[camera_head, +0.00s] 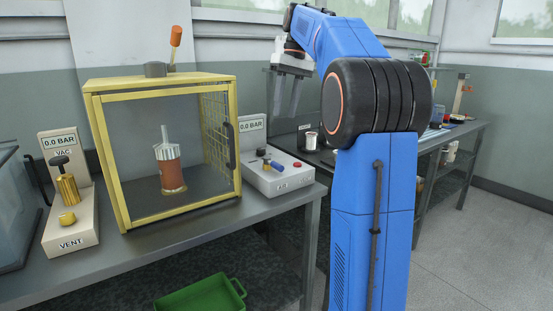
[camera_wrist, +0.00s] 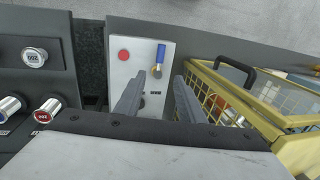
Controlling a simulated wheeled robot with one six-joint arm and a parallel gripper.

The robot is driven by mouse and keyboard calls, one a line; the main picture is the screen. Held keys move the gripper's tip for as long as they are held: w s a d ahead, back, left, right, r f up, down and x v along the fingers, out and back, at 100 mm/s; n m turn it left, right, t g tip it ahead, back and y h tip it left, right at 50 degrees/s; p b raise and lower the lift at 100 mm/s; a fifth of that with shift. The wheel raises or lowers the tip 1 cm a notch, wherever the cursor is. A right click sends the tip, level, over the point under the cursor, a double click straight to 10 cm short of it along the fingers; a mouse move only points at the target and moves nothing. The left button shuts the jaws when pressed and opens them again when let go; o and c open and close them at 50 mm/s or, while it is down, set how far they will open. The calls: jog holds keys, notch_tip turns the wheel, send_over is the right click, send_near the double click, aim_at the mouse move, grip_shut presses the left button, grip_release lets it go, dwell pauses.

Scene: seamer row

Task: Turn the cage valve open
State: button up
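A lever with an orange handle (camera_head: 175,36) stands up from a dark round base (camera_head: 155,69) on the cage's top. To the cage's right is a pale AIR panel (camera_head: 268,184) with a blue-handled lever (camera_head: 277,166). In the wrist view this blue lever (camera_wrist: 157,69) shows beyond my fingers. My gripper (camera_head: 285,112) is open and empty, held above the AIR panel with its fingers down. The wrist view shows its two parted fingers (camera_wrist: 157,98).
A VENT panel (camera_head: 75,232) with brass knobs stands left of the cage. A red button (camera_wrist: 123,55) sits on the AIR panel. The cage's black side handle (camera_head: 228,145) sticks out toward the AIR panel. A green bin (camera_head: 205,297) is below the bench.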

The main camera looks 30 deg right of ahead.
aim_at(275, 165)
jog(key=a+f, duration=0.1)
jog(key=f, duration=0.4)
jog(key=a+f, duration=0.1)
jog(key=f, duration=0.4)
jog(key=a+f, duration=0.1)
jog(key=f, duration=0.5)
jog(key=shift+s+a+f, duration=0.1)
grip_shut()
